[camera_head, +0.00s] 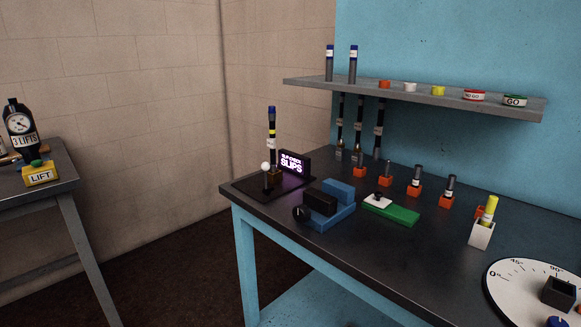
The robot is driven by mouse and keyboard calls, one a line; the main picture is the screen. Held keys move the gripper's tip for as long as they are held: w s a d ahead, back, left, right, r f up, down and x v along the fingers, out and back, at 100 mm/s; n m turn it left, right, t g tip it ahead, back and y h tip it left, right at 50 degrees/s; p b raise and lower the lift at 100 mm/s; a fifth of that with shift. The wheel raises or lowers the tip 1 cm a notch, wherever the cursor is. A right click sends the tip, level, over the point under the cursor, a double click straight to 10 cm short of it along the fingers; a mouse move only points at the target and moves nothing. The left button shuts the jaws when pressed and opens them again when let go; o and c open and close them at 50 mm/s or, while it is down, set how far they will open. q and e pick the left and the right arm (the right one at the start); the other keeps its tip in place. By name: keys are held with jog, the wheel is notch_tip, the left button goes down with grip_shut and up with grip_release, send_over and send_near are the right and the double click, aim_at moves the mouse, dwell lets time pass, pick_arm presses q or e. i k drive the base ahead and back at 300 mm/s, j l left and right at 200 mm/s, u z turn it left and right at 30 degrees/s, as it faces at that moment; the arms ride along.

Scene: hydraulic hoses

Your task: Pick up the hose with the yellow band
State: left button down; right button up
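Neither of my grippers is in view.
A grey shelf (430,97) overhangs the back. A side table (50,185) stands left; floor between is clear.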

aim_at(271, 143)
jog(key=i+j, duration=0.5)
jog(key=i+j+z, duration=0.65)
jog(key=j+z, duration=0.2)
